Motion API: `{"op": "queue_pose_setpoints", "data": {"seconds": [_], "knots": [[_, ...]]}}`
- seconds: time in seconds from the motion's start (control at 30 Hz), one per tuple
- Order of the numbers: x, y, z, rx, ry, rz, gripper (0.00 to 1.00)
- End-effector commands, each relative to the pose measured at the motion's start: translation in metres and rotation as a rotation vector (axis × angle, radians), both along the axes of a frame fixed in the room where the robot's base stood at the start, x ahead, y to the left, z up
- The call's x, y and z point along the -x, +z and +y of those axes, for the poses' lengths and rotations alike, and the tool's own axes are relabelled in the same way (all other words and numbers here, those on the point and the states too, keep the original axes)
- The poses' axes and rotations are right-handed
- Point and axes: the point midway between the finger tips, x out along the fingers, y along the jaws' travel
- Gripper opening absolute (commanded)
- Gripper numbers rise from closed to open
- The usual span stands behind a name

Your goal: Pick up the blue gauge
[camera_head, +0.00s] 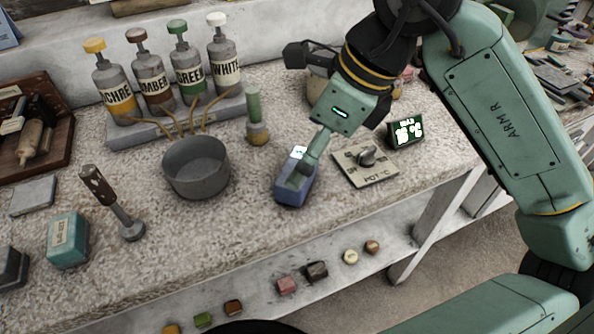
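The blue gauge (291,195) is a small blue box-like block near the front edge of the stone worktop, right of the grey pot. A small white patch (299,153) shows at its far end. My gripper (302,174) reaches down from the upper right, and its fingers are at the top of the blue gauge, covering part of it. I cannot tell whether the fingers are closed on it or only beside it. The gauge appears to rest on the worktop.
A grey pot (196,171) stands left of the gauge. A green-topped bottle (256,124) is behind it. A plate with a dial (380,172) and a dark digital display (405,133) are to the right. Labelled bottles (152,92) stand at the back left. Small coloured pieces lie on the lower ledge (260,292).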

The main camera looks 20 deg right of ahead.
Motion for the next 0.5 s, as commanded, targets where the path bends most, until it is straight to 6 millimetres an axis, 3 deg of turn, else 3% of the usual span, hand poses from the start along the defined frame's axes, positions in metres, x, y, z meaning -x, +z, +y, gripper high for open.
{"op": "queue_pose_setpoints", "data": {"seconds": [0.3, 0.5], "knots": [[-0.009, -0.037, 0.012, -0.002, 0.001, 0.001, 0.98], [-0.013, -0.049, 0.015, -0.001, 0.0, -0.002, 0.98]]}}
